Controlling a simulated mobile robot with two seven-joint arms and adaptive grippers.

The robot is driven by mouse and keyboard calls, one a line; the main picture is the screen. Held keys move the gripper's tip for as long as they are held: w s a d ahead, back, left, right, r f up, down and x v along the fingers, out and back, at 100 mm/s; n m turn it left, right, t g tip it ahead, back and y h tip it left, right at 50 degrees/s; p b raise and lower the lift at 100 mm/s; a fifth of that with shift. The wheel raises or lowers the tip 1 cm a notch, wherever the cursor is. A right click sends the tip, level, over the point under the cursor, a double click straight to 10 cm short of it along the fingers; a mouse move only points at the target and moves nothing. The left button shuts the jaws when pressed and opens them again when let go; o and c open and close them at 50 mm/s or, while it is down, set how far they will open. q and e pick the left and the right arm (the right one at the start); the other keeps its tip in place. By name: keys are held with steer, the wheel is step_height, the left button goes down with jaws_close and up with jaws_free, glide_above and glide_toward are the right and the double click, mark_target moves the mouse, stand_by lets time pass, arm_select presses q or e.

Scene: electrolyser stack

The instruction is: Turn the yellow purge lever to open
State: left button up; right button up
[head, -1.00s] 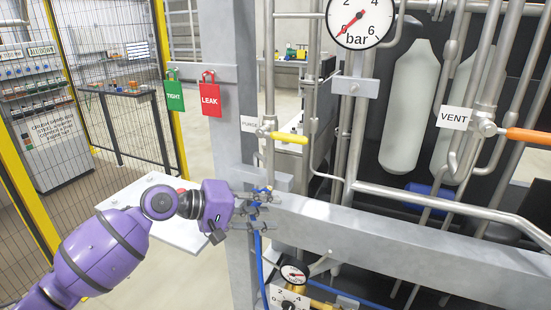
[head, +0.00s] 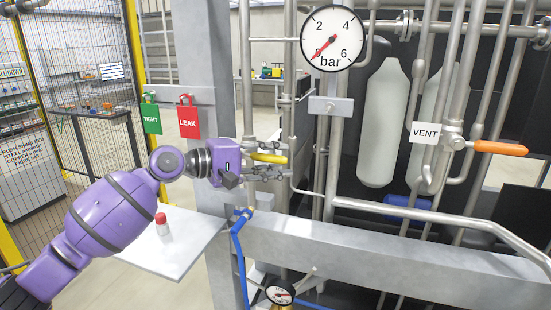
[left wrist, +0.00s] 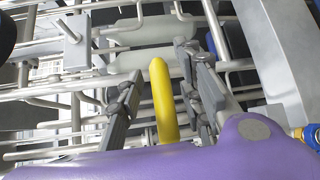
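The yellow purge lever (head: 268,158) sticks out sideways from a vertical pipe in the head view. My left gripper (head: 278,166) has come in from the left and is at the lever. In the left wrist view the yellow lever (left wrist: 162,100) runs between the two fingers of my left gripper (left wrist: 158,72). The fingers are apart, with gaps visible on both sides of the lever. The lever's pivot and the purge label are hidden behind the gripper in the head view. My right gripper is not in view.
A grey post and beam (head: 350,255) stand close below and left of the gripper. Green (head: 151,118) and red (head: 188,122) tags hang at left. A gauge (head: 332,38) reads near zero. The vent valve's orange handle (head: 500,148) is at right. A red-capped bottle (head: 162,224) stands on a white shelf (head: 175,250).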

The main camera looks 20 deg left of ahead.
arm_select(q)
steer(key=shift+c, duration=0.4)
steer(key=c, duration=0.5)
jaws_close()
